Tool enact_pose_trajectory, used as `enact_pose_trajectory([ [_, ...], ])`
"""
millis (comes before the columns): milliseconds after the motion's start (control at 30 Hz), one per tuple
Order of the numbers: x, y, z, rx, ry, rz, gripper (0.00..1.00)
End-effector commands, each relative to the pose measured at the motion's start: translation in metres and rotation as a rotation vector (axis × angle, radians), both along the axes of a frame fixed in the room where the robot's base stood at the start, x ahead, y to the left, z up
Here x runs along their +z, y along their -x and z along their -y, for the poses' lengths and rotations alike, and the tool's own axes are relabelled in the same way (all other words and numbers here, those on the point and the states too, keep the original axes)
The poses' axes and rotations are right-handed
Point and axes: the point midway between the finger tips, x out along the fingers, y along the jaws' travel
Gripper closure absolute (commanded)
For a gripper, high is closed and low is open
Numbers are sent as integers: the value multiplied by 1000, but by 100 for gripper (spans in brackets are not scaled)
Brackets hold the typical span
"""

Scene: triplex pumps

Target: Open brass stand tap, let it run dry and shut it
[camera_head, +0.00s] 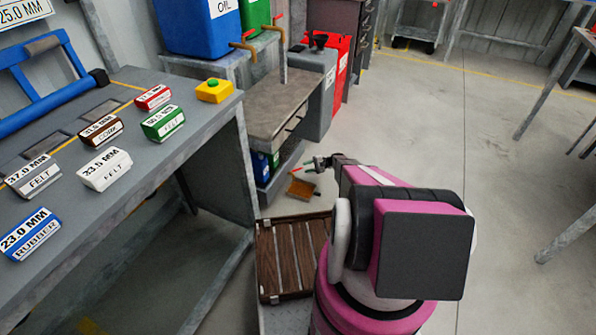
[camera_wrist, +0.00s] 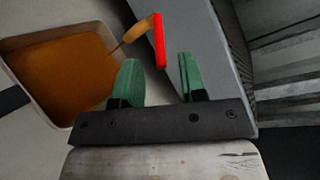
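The brass tap (camera_wrist: 135,30) shows in the wrist view with a bright red lever (camera_wrist: 159,42). A thin brown strand hangs from its spout toward a pale-rimmed pan (camera_wrist: 104,22) holding flat orange-brown contents; I cannot tell whether the strand is moving. My gripper (camera_wrist: 158,70) is open, with green fingertips apart. The lever's near end shows in the gap between them, and neither finger visibly touches it. In the head view my gripper (camera_head: 318,164) is low beyond my arm, just above the orange-brown pan (camera_head: 300,188).
A grey bench (camera_head: 150,180) with labelled blocks stands at left. Blue (camera_head: 200,25) and green (camera_head: 255,14) containers with brass pipes stand behind. A grey cabinet (camera_head: 315,85) and red can (camera_head: 342,65) are near the pan. A wooden slatted rack (camera_head: 290,256) lies nearby.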

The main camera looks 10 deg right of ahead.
Motion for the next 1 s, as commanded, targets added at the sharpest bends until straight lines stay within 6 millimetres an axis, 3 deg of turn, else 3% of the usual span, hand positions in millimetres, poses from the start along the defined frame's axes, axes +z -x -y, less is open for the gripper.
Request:
enact_pose_trajectory([
  [100,-5,0,-22,2,1,-1,62],
  [300,-11,-1,-46,-1,1,-2,62],
  [767,-13,-1,-56,0,2,-2,62],
  [867,-13,-1,-56,0,2,-2,94],
  [900,-13,-1,-56,0,2,-2,100],
  [1000,-13,-1,-56,0,2,-2,100],
])
